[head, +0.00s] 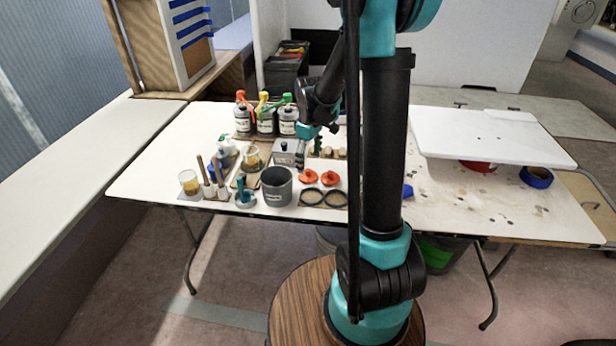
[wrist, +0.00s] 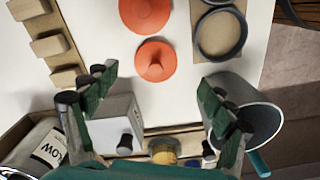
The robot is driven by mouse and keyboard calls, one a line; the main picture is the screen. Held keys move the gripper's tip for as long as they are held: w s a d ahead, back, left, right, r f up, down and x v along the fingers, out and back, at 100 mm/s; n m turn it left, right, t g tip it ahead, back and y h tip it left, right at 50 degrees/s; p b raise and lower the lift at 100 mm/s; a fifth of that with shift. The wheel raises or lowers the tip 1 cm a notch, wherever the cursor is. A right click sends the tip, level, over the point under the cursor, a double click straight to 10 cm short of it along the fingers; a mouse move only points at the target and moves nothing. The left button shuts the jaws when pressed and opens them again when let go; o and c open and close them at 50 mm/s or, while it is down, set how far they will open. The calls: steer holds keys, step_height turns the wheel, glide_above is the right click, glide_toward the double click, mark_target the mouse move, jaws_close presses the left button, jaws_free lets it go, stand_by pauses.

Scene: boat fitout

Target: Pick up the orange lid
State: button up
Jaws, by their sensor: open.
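Two round orange lids with raised knobs lie on the white table. In the head view the left orange lid (head: 308,177) is beside the grey cup and the right orange lid (head: 329,178) is just right of it. In the wrist view the nearer lid (wrist: 155,61) lies just beyond the fingertips, between their lines, and the other lid (wrist: 146,12) is cut by the top edge. My gripper (wrist: 157,80) is open with nothing between its green-padded fingers. In the head view my gripper (head: 309,149) hangs above the table, behind the lids.
A grey cup (head: 276,188) stands left of the lids. Black rings (head: 323,198) lie on a board in front. A grey box (head: 284,153), wooden blocks (wrist: 50,46) and bottles with coloured tops (head: 265,120) stand behind. A white board (head: 490,135) is on the right.

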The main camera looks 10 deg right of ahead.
mark_target(308, 170)
steer(key=f, duration=0.2)
steer(key=w+f, duration=0.1)
steer(key=f, duration=0.1)
steer(key=shift+a+f, duration=0.1)
steer(key=shift+a, duration=0.05)
steer(key=shift+f, duration=0.6)
steer(key=shift+c, duration=0.4)
steer(key=c, duration=0.9)
